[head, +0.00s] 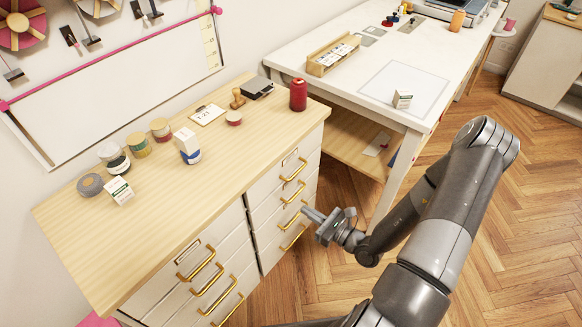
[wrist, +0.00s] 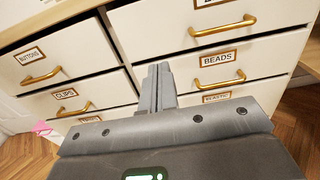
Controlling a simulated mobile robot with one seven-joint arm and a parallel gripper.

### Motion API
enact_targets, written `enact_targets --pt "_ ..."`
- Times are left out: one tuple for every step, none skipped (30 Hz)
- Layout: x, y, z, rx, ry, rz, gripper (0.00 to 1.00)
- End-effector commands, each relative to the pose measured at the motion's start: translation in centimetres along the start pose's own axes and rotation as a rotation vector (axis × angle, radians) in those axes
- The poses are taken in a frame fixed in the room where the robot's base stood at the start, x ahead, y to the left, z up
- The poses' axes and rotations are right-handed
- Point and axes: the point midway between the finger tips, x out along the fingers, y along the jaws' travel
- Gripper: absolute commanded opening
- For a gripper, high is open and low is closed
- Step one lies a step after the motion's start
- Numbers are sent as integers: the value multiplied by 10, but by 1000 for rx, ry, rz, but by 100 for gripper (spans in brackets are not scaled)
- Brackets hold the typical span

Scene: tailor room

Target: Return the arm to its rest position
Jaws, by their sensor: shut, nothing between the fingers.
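My gripper (head: 314,215) is in front of the right column of drawers in the head view, below the counter top. In the wrist view my gripper (wrist: 158,72) shows its two fingers pressed together, with nothing between them. My arm is bent and reaches in from the right over the floor. The fingers point toward the drawer fronts, and I cannot tell the exact gap. The drawers carry gold handles and labels, among them the BEADS drawer (wrist: 260,68), the BUTTONS drawer (wrist: 78,50) and the CLIPS drawer (wrist: 105,91).
The wooden counter top (head: 222,170) holds several jars, small boxes, a stamp and a red canister (head: 298,95). A white table (head: 345,92) with a tray and a small box stands at the back right. Wooden floor (head: 520,220) is open at right.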

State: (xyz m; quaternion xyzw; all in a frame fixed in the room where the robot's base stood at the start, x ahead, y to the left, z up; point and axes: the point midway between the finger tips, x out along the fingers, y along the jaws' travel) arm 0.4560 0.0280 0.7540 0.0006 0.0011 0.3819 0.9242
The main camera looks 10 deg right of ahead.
Motion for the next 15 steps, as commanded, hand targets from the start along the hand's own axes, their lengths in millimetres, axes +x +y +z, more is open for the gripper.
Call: enact_targets --pt "0 0 0 0 0 0 0" --pt "0 0 0 0 0 0 0" --pt "0 0 0 0 0 0 0" --pt "0 0 0 0 0 0 0" --pt "0 0 0 0 0 0 0" --pt "0 0 1 -3 0 4 0" --pt "0 0 2 -7 0 9 0" --pt "1 1 4 -14 0 17 0" --pt "1 2 8 -29 0 34 0" --pt "2 3 12 -42 0 53 0" --pt "3 4 16 -59 1 73 0" --pt "4 6 23 -85 2 108 0" --pt "5 8 29 -107 3 138 0" --pt "6 11 35 -130 5 170 0" --pt "6 14 43 -164 8 215 0"
